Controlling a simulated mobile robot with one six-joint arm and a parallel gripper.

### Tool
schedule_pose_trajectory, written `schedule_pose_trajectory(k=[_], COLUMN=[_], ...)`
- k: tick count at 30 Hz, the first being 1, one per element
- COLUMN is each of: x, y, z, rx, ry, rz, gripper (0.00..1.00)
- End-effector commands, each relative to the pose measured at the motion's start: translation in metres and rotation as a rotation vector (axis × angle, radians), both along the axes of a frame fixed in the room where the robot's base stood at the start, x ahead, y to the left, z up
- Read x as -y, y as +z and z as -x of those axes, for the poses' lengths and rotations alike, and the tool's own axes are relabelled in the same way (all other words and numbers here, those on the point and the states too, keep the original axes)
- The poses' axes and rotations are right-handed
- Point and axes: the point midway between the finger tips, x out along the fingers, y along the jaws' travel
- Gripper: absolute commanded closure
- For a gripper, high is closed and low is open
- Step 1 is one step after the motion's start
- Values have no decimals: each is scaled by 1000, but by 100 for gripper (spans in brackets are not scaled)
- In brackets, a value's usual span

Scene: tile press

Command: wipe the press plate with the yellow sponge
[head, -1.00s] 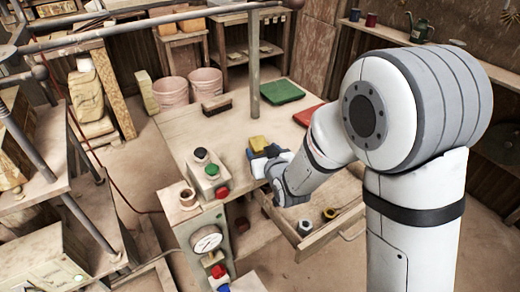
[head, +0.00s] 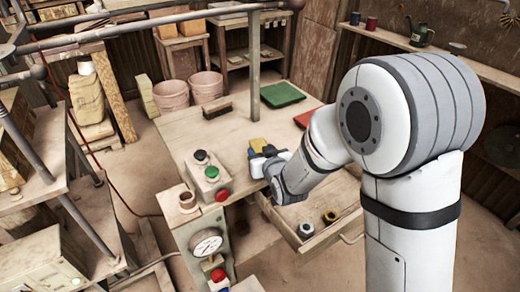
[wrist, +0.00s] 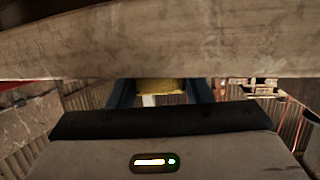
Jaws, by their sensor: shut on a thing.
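My gripper (head: 258,151) is shut on the yellow sponge (head: 257,144) over the wooden worktable, near the table edge above the open drawer. In the wrist view the sponge (wrist: 160,86) shows as a yellow strip between the two dark fingers, partly hidden by the gripper body. I cannot tell whether the sponge touches the tabletop. I cannot clearly make out the press plate in either view.
An open drawer (head: 350,219) with small round items juts out below my arm. A button box (head: 209,178) stands left of the gripper. A brush (head: 217,107), a green tray (head: 283,95) and a red one (head: 305,118) lie farther back. A gauge post (head: 206,243) stands in front.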

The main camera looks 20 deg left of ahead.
Motion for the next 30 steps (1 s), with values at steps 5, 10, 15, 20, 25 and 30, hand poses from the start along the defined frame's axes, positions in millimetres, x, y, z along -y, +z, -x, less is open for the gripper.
schedule_pose_trajectory(k=[5, 10, 15, 20, 25, 30], x=[0, 0, 0, 0, 1, 1], y=[6, 20, 34, 47, 58, 61], z=[0, 0, 0, 0, 0, 0], rx=[1, 2, 2, 2, 1, 0], ry=[0, -1, -1, -1, -1, -1], rz=[-1, -1, -1, -1, 0, 0], gripper=[75, 75, 75, 75, 75, 75])
